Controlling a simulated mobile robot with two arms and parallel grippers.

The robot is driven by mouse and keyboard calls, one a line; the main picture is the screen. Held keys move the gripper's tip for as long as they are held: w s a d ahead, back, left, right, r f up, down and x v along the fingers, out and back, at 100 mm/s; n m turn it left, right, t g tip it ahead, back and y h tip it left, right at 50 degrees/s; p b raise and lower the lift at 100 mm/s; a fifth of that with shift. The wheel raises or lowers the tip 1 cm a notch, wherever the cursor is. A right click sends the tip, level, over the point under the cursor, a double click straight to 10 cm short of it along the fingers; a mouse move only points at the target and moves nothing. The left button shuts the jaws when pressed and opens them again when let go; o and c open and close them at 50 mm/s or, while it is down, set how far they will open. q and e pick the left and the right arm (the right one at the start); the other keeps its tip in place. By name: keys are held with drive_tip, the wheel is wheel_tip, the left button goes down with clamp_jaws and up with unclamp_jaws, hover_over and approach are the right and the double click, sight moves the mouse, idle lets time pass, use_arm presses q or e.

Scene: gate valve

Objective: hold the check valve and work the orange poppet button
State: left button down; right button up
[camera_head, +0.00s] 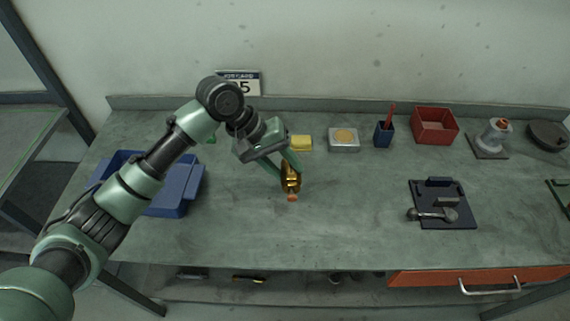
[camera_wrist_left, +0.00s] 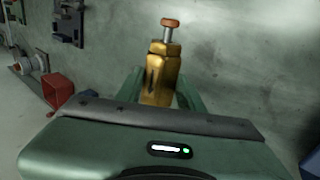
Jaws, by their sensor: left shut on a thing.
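The check valve (camera_head: 290,179) is a brass-coloured body with an orange poppet button (camera_head: 292,198) at its end. My left gripper (camera_head: 289,176) is shut on the brass body, over the middle of the bench, with the button pointing toward the bench's front edge. In the left wrist view the valve (camera_wrist_left: 163,75) sits between the two green fingers. Its orange button (camera_wrist_left: 170,23) stands out on a silver stem beyond the body. Whether the valve touches the bench is hard to tell. My right gripper is not in view.
A blue bin (camera_head: 180,200) stands at the left of the bench. A yellow block (camera_head: 301,143), a grey box (camera_head: 344,140), a blue pen cup (camera_head: 384,133) and a red bin (camera_head: 434,126) line the back. A dark plate with metal parts (camera_head: 440,217) lies at right. The front middle is clear.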

use_arm(q)
drive_tip(key=shift+f+b, duration=1.1)
drive_tip(key=shift+f, duration=3.55)
idle(1.1)
